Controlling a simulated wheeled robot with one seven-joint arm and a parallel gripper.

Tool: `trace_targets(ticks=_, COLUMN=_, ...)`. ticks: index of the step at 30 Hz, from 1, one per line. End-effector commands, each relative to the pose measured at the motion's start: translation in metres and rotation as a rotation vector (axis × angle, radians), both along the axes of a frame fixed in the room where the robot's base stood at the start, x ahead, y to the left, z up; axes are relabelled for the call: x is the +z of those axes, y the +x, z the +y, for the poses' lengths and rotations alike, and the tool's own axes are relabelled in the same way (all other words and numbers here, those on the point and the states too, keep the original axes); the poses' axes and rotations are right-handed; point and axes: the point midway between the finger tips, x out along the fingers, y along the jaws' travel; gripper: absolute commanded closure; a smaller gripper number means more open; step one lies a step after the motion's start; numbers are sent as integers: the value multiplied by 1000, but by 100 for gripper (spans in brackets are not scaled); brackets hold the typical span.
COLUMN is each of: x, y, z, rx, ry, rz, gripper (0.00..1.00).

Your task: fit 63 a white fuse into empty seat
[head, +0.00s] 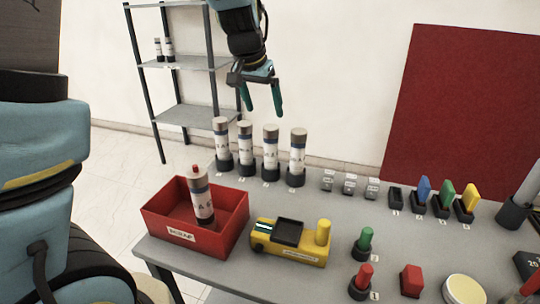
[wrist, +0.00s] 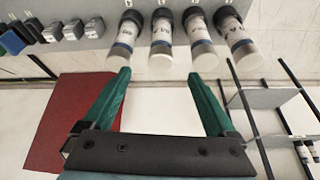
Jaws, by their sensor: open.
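My gripper (head: 262,111) is open and empty, hanging in the air above and behind the row of white cylinders. In the wrist view its green fingers (wrist: 160,76) are spread apart, below the cylinders' ends. Several white cylinders with grey caps and blue bands (head: 245,148) stand upright in black bases at the table's back edge; they also show in the wrist view (wrist: 160,38). Their labels are too small to read. Three small grey-white labelled blocks (head: 349,184) stand to their right. An empty-looking black holder (head: 395,199) stands beside holders with blue, green and yellow blocks (head: 446,194).
A red scrap box (head: 180,239) holds a white cylinder with a red tip (head: 202,197). A yellow device (head: 291,243) sits right of it. Green and red pegs (head: 364,242) stand at the front. A shelf (head: 183,63) stands behind, with two dark-based cylinders (head: 163,49).

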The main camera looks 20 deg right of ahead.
Motion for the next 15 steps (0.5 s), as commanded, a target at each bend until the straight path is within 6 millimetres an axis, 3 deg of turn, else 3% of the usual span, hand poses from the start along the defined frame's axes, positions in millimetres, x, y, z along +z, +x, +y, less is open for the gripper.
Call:
trace_targets(ticks=10, x=-40, y=9, z=-18, rx=-12, ry=1, rz=0, gripper=8)
trace_targets(ticks=15, x=-51, y=12, z=-22, rx=-10, ry=0, rz=-1, gripper=8)
